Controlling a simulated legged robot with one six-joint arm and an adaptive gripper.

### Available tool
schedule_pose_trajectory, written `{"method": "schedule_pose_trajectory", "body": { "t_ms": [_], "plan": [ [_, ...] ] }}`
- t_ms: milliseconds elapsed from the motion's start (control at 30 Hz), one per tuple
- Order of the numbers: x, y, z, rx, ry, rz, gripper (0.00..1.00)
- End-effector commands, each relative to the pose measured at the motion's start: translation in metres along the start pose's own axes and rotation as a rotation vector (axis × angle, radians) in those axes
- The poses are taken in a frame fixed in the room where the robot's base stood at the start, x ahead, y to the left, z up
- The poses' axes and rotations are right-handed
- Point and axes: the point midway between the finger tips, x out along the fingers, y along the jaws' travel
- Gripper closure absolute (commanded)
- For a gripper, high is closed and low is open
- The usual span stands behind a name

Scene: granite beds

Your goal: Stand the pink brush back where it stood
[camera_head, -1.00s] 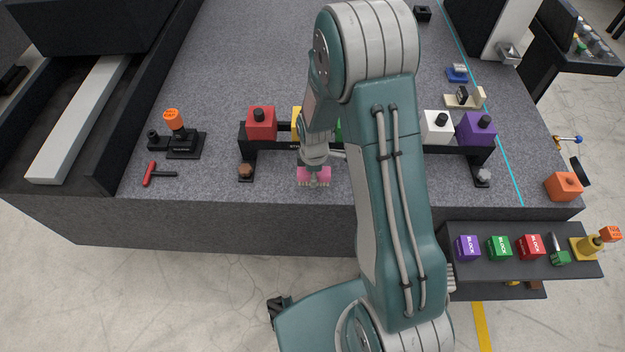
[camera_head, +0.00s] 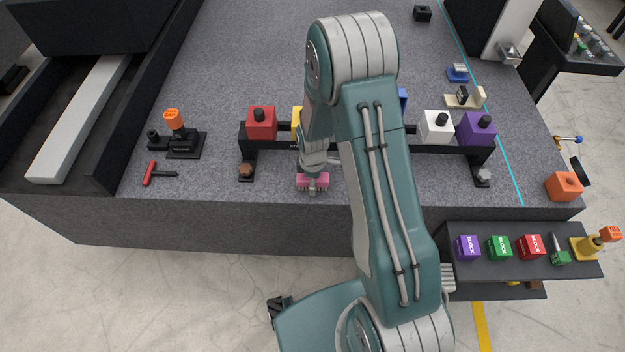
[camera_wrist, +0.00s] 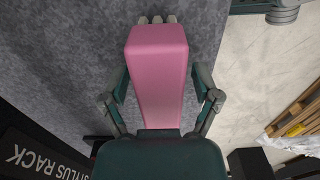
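The pink brush (camera_head: 313,181) is in front of the black rack, near the front edge of the granite bed, with its pale bristles on the near, lower side in the head view. In the wrist view the pink brush (camera_wrist: 158,75) runs away from my palm, with bristles at its far end. My gripper (camera_wrist: 160,88) has one finger on each side of it and looks closed on it. In the head view my gripper (camera_head: 314,168) is mostly hidden by my arm. I cannot tell whether the bristles touch the granite.
The black rack (camera_head: 265,141) behind carries a red block (camera_head: 261,124), a white one (camera_head: 436,127) and a purple one (camera_head: 476,129); my arm covers its middle. A red-handled tool (camera_head: 150,174) lies left. A dark shelf (camera_head: 520,278) with blocks stands right. Bare granite (camera_head: 205,188) surrounds the brush.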

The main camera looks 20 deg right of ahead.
Motion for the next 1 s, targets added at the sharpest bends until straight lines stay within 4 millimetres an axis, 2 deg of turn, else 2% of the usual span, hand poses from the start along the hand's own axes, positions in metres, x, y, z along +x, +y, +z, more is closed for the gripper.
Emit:
{"method": "schedule_pose_trajectory", "body": {
  "t_ms": [233,333,800,1000],
  "plan": [
    [-0.002,0.0,0.0,0.0,0.0,0.0,0.19],
    [-0.011,0.001,0.0,0.0,0.001,0.003,0.19],
    [-0.099,0.001,0.0,0.0,0.001,0.003,0.19],
    [-0.119,0.0,0.0,0.0,0.0,0.001,0.19]
  ]
}}
